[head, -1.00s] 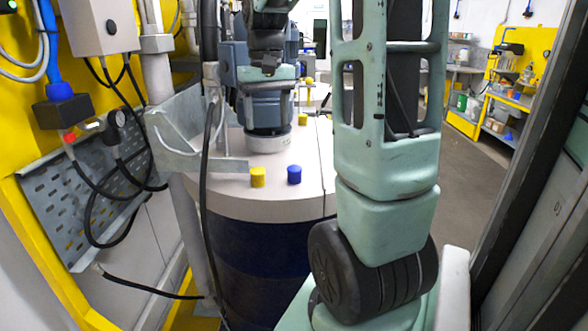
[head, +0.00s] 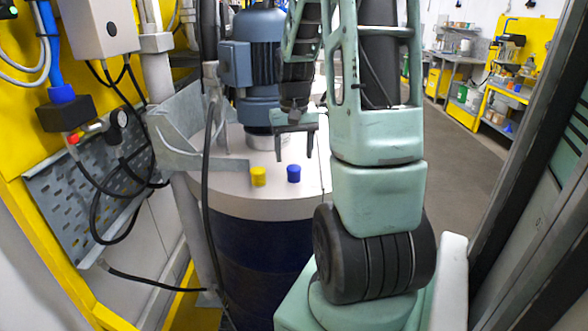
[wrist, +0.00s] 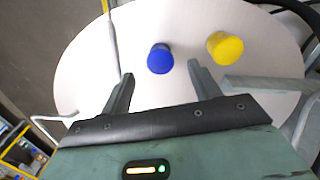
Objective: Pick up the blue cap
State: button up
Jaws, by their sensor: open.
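The blue cap (head: 293,173) stands upright on the light round drum top (head: 235,207), near its front edge. In the wrist view the blue cap (wrist: 159,59) lies beyond and between the fingertips, not touching either. My gripper (head: 294,158) is open and empty. In the head view it hangs fingers down, close to the blue cap. In the wrist view my gripper (wrist: 159,77) has both fingers spread apart.
A yellow cap (head: 258,176) stands left of the blue cap. It also shows in the wrist view (wrist: 225,47), beyond the right finger. A grey motor (head: 258,65) stands behind. A metal bracket (head: 190,150) and black cable (head: 207,180) are at left.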

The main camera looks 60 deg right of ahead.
aim_at(294, 167)
jog(key=shift+f+p, duration=1.15)
jog(key=shift+f, duration=1.55)
jog(key=c, duration=1.1)
